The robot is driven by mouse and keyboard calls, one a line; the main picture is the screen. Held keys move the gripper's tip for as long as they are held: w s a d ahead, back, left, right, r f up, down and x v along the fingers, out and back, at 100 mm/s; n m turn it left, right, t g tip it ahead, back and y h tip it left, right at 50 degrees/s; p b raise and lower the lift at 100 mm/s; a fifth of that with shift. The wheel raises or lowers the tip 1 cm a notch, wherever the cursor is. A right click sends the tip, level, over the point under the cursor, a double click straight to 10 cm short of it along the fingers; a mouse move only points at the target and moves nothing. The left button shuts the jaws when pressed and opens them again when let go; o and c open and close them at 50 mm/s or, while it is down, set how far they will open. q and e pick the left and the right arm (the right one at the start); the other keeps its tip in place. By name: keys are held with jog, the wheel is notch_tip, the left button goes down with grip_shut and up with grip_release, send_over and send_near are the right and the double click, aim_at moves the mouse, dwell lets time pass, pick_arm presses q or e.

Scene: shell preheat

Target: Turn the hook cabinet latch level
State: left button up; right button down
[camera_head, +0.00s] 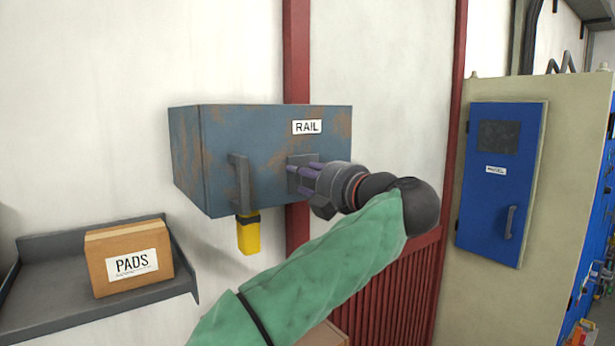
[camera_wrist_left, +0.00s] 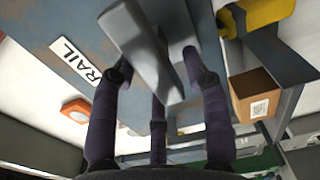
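A worn blue-grey wall cabinet (camera_head: 235,130) carries a white label reading RAIL (camera_head: 307,127). A grey latch plate (camera_head: 303,158) sits on its front, below the label. My left gripper (camera_head: 300,175) is at this latch, its purple fingers pointing at the cabinet front. In the left wrist view the grey latch handle (camera_wrist_left: 150,50) lies between the fingers of the left gripper (camera_wrist_left: 158,75), close to them. Firm contact cannot be made out. The gripper hides most of the latch in the head view, so its angle is unclear. My right gripper is not in view.
A vertical grey handle (camera_head: 240,183) stands out left of the latch. A yellow object (camera_head: 248,235) hangs below the cabinet. A box labelled PADS (camera_head: 128,258) sits on a grey shelf (camera_head: 60,318) at lower left. A blue panel (camera_head: 490,200) is on the beige cabinet at right.

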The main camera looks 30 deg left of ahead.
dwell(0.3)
pick_arm(q)
jog(key=v, duration=1.2)
